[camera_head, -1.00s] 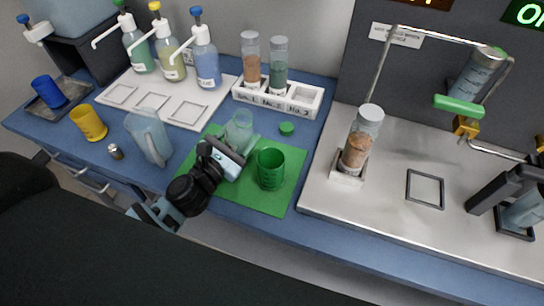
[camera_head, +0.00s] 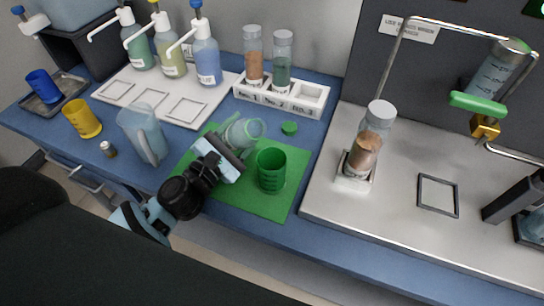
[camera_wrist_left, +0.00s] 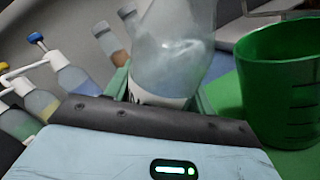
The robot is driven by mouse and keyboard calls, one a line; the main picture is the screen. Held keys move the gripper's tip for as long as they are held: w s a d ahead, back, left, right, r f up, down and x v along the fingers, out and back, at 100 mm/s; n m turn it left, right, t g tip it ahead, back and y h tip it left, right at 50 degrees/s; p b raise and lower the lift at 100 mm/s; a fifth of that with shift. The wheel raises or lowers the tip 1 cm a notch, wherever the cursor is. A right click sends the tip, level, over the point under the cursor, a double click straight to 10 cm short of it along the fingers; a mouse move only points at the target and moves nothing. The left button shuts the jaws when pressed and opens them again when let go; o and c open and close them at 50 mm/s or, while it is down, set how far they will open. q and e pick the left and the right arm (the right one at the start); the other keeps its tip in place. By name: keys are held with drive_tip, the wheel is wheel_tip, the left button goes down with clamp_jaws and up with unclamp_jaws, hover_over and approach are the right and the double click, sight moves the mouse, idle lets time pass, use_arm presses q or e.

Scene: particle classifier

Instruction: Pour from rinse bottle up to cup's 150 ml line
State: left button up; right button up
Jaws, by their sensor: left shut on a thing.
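My left gripper (camera_head: 222,155) is shut on a clear, greenish bottle (camera_head: 245,131), which I take to be the rinse bottle. The bottle is tilted, its mouth pointing right, behind and slightly left of the green cup (camera_head: 271,172). In the left wrist view the bottle (camera_wrist_left: 172,50) has a pale label low down, partly hidden by the gripper. The green cup stands upright on a green mat (camera_head: 236,194). In the left wrist view the cup (camera_wrist_left: 283,85) shows dark graduation lines. No stream is visible, and the liquid level inside the cup cannot be told. My right gripper is not in view.
A green cap (camera_head: 289,128) lies behind the cup. A clear pitcher (camera_head: 142,132) and a yellow cup (camera_head: 82,119) stand left. A white rack (camera_head: 281,100) with two vials and several pump bottles are behind. A metal tray (camera_head: 405,195) with a stand is right.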

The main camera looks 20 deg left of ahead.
use_arm(q)
drive_tip(key=shift+a+r+m, duration=0.1)
drive_tip(key=shift+r+m, duration=0.25)
drive_tip(key=shift+m, duration=0.15)
drive_tip(key=shift+a+m+b, duration=0.15)
drive_tip(key=shift+m+b, duration=0.15)
drive_tip(key=shift+b, duration=0.1)
drive_tip(key=shift+w+a+m, duration=0.1)
drive_tip(key=shift+m, duration=0.2)
idle(0.4)
drive_tip(key=shift+w+a+f+m+h+b, duration=0.1)
drive_tip(key=shift+a+m+h+b, duration=0.1)
drive_tip(key=shift+m+b, duration=0.45)
drive_tip(key=shift+w+a+m+h+b, duration=0.1)
drive_tip(key=shift+a+m+h+b, duration=0.1)
drive_tip(key=shift+m+b, duration=0.45)
idle(0.5)
drive_tip(key=shift+a+r+m+h, duration=0.1)
drive_tip(key=shift+r+m+h, duration=0.2)
drive_tip(key=shift+r+m, duration=0.6)
idle(0.4)
drive_tip(key=shift+r+m+p, duration=0.2)
drive_tip(key=shift+m+p, duration=0.15)
drive_tip(key=shift+m, duration=0.05)
drive_tip(key=shift+r, duration=0.15)
idle(0.4)
drive_tip(key=shift+s+d+r+m+p, duration=0.1)
drive_tip(key=shift+d+r+m+p, duration=0.25)
drive_tip(key=shift+m+p, duration=0.4)
idle(0.5)
